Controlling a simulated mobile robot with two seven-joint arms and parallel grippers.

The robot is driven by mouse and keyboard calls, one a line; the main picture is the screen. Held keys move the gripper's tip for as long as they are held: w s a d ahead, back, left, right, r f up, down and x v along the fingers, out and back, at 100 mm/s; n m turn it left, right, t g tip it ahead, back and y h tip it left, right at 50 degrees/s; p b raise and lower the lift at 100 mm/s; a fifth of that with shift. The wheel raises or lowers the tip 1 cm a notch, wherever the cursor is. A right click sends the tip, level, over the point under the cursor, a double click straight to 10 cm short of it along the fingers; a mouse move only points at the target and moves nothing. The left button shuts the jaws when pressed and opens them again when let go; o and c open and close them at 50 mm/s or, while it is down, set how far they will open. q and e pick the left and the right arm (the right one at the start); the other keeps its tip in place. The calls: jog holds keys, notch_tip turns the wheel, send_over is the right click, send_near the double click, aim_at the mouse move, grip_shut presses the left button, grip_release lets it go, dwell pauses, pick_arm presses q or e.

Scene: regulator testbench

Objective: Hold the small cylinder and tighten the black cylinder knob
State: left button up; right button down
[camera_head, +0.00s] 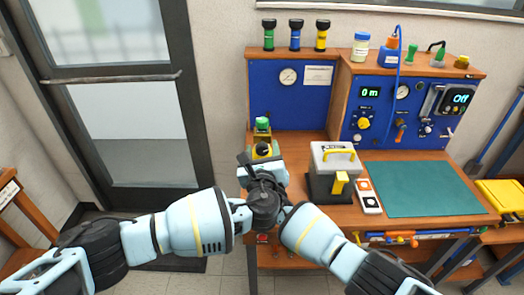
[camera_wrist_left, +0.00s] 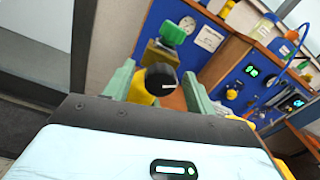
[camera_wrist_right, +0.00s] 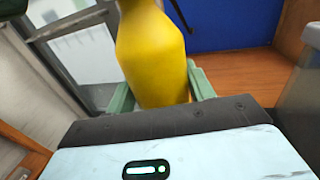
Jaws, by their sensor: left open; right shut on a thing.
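The small yellow cylinder (camera_head: 262,153) stands near the table's left front edge, with the black cylinder knob (camera_head: 264,147) on its top. My left gripper (camera_head: 258,160) is at the knob. In the left wrist view the black knob (camera_wrist_left: 159,76) sits between the two spread green fingers, with a white mark on its face and a bit of yellow below it. In the right wrist view the yellow cylinder (camera_wrist_right: 154,60) fills the space between the fingers of my right gripper (camera_wrist_right: 160,90), which is shut on it. In the head view my right gripper is mostly hidden behind my left.
A green-topped brass fitting (camera_head: 262,125) stands just behind the cylinder. A grey box with a yellow handle (camera_head: 336,158) stands right of the grippers. A white remote-like device (camera_head: 368,197) and a green mat (camera_head: 420,190) lie further right. A blue instrument panel (camera_head: 400,110) is behind.

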pick_arm(q)
jog(key=shift+s, duration=0.15)
jog(key=s, duration=1.1)
jog(key=shift+s, duration=0.4)
jog(key=s, duration=1.2)
pick_arm(e)
jog(key=shift+c, duration=2.4)
grip_release()
jog(key=shift+s, duration=0.1)
